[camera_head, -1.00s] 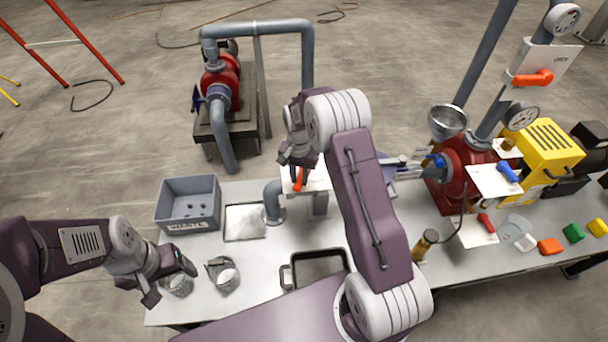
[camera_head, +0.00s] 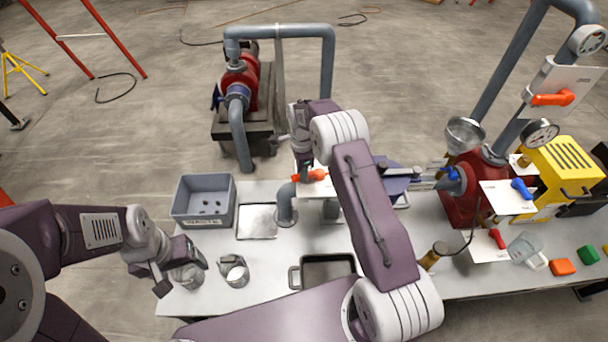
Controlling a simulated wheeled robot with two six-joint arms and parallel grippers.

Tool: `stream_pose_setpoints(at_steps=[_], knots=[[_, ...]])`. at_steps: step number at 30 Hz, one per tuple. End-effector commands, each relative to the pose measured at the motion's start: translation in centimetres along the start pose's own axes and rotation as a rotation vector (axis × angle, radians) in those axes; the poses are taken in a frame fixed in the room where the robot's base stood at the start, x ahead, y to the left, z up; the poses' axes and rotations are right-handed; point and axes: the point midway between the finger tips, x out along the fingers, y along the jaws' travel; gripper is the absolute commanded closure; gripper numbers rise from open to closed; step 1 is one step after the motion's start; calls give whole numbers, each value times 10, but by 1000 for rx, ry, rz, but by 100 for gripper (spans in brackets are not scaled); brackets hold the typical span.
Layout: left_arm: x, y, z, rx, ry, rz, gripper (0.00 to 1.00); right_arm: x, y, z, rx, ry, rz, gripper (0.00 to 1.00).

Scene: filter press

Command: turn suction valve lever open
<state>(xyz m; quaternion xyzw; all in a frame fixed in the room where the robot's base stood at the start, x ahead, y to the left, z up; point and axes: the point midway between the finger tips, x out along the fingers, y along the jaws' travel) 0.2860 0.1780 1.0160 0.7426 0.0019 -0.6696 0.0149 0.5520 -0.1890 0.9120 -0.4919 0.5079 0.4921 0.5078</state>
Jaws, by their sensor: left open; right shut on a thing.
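The orange lever (camera_head: 309,177) of the suction valve sits at the back middle of the table, beside a grey pipe elbow (camera_head: 286,203). It lies roughly crosswise in the head view, in front of a small white plate. My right gripper (camera_head: 303,168) is over the lever, pointing down, and is shut on it. My own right arm hides part of the fingers and the valve. My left gripper (camera_head: 174,277) is open and low at the left front, near a glass beaker (camera_head: 190,274), with nothing held between its fingers.
A grey waste bin (camera_head: 203,203) and a shallow metal tray (camera_head: 257,221) stand left of the valve. A metal cup (camera_head: 234,271) and a dark pan (camera_head: 327,268) are in front. A red pump (camera_head: 461,207) and yellow machine (camera_head: 566,168) stand right.

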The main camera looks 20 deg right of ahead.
Motion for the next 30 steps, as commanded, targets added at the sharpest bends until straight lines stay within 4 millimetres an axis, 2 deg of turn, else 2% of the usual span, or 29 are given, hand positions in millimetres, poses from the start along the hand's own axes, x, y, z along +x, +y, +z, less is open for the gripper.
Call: stream_pose_setpoints(at_steps=[12,30], knots=[[-1,0,0,0,0,0,25,-1,-14,-2,200,1,-4,100],[-1,0,0,0,0,0,25,-2,-16,-3,241,0,-6,100]])
